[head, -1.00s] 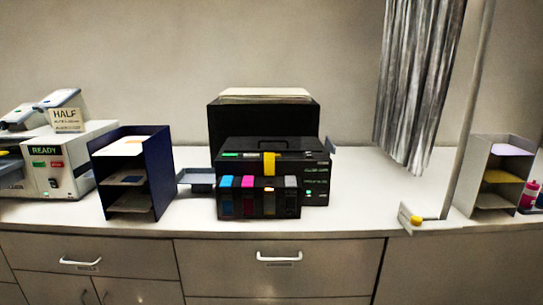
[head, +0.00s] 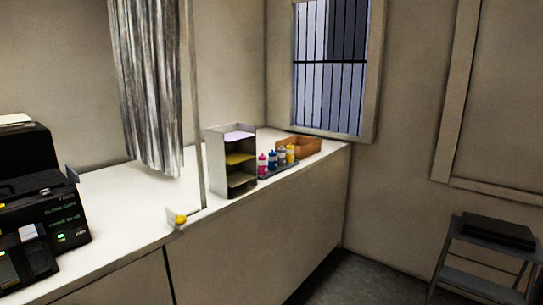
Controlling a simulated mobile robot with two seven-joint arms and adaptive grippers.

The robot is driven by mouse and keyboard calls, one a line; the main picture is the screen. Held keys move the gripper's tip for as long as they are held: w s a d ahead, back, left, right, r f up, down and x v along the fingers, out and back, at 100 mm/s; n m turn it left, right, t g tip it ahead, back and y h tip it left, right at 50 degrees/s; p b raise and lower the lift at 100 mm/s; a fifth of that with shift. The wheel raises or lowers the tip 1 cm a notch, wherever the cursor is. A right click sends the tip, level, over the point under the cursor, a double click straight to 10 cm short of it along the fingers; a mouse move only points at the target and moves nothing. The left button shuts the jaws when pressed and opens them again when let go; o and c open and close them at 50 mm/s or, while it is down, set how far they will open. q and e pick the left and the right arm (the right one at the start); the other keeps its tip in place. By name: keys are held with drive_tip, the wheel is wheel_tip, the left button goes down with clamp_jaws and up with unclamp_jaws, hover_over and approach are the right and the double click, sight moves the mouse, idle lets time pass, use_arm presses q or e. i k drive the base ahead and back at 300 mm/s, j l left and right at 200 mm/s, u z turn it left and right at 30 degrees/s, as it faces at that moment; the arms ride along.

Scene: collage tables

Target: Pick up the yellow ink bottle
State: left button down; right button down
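The yellow ink bottle (head: 290,153) stands upright on the counter at the right, at the far end of a short row of ink bottles. A magenta bottle (head: 262,164), a blue bottle (head: 272,160) and a dark grey or black bottle (head: 281,156) stand in the same row. They appear to stand on a low dark tray (head: 268,174). A brown open box (head: 312,146) is just behind the yellow bottle. Neither of my grippers is in view.
A grey paper sorter (head: 217,166) stands left of the bottles. A pole with a yellow-knobbed clamp (head: 180,219) and a grey curtain (head: 147,90) are further left. The black printer (head: 40,225) is at the left edge. Floor (head: 350,277) shows before the counter; a small cart (head: 485,255) stands right.

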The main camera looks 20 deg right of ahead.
sight(290, 157)
drive_tip(key=i+l, duration=0.15)
drive_tip(key=l, duration=0.2)
drive_tip(key=i+l+u, duration=0.1)
drive_tip(key=i+l, duration=0.25)
drive_tip(key=l, duration=0.3)
drive_tip(key=i+l+u, duration=0.1)
drive_tip(key=l, duration=0.25)
drive_tip(key=i, duration=0.05)
